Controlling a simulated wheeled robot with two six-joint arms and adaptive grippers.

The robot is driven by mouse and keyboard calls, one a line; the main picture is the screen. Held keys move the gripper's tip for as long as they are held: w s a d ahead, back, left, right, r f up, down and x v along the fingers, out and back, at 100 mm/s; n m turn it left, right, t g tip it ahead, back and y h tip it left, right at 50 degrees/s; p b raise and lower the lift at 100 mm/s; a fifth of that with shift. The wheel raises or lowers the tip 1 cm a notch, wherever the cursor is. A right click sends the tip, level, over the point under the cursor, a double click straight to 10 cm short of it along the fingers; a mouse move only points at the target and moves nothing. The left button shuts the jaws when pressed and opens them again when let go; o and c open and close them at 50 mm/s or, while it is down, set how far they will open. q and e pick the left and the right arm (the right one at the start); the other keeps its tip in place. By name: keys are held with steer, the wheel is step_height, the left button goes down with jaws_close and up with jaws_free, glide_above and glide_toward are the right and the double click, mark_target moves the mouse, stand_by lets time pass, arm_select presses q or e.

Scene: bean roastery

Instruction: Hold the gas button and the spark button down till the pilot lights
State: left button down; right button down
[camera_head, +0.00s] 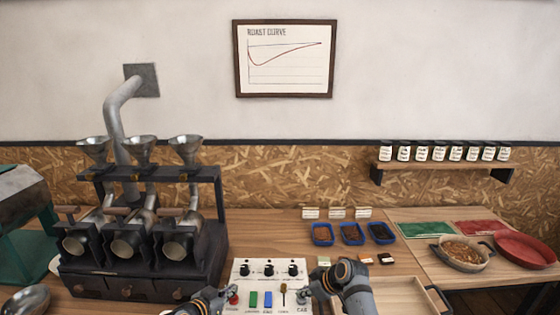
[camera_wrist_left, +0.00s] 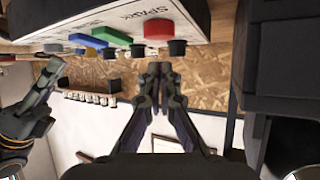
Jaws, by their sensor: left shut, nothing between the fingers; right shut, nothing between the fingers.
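A white control panel (camera_head: 268,270) stands on the bench with a row of black knobs along its top. Its red button (camera_head: 233,299) is at the lower left; the left wrist view shows the red button (camera_wrist_left: 158,29) under the word SPARK. A pale button (camera_head: 302,297) sits by the GAS label at the lower right, partly hidden by my right gripper. My left gripper (camera_head: 225,293) is shut and empty beside the red button; its fingertips (camera_wrist_left: 160,68) appear apart from it. My right gripper (camera_head: 316,287) is shut and empty beside the pale button; contact is unclear. No flame is visible.
Green (camera_head: 253,299) and blue (camera_head: 268,299) controls and a thin upright lever (camera_head: 284,293) lie between the grippers. A dark three-barrel roaster (camera_head: 140,235) stands left. Blue trays (camera_head: 351,233) and a wooden tray (camera_head: 400,295) are right.

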mark_target(231, 301)
steer(key=shift+f, duration=0.6)
arm_select(q)
steer(key=shift+f, duration=1.45)
stand_by(0.9)
steer(key=shift+r, duration=4)
